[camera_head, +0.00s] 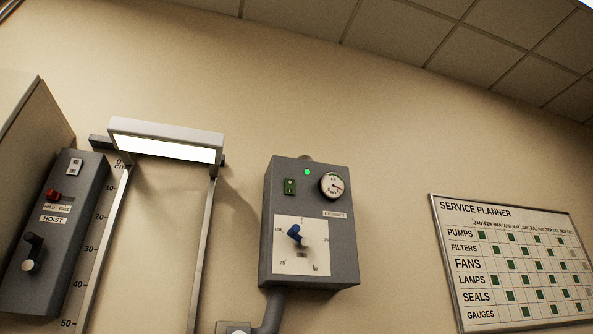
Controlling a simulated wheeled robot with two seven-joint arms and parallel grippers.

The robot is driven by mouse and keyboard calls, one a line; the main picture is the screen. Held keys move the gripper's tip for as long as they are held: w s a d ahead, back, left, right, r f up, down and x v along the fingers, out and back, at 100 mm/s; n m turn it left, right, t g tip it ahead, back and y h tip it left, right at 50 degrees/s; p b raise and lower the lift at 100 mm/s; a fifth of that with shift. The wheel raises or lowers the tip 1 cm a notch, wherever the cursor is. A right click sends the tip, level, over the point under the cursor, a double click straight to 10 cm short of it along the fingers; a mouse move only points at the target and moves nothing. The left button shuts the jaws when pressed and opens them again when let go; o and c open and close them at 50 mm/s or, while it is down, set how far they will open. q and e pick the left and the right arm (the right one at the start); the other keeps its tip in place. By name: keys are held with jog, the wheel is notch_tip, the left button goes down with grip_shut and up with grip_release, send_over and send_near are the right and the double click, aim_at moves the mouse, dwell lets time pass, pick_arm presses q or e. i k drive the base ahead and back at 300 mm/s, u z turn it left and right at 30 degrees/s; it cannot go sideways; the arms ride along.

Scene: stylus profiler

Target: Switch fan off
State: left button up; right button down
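Below is a white scale plate (287,262) with a blue-tipped knob (294,232) pointing up and left. No part is plainly marked as the fan's switch, and I cannot read the green part's position. Neither of my grippers is in view.
A grey box marked HOIST (53,219), with a red knob (53,195) and a black lever (33,246), is at the left. A lit lamp (166,147) juts out above a scaled frame. A service planner board (512,262) hangs at the right. The wall between is bare.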

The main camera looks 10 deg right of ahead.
aim_at(290, 183)
jog(key=k, duration=0.95)
jog(key=u, duration=0.85)
jog(key=i, duration=1.45)
jog(key=z, duration=0.75)
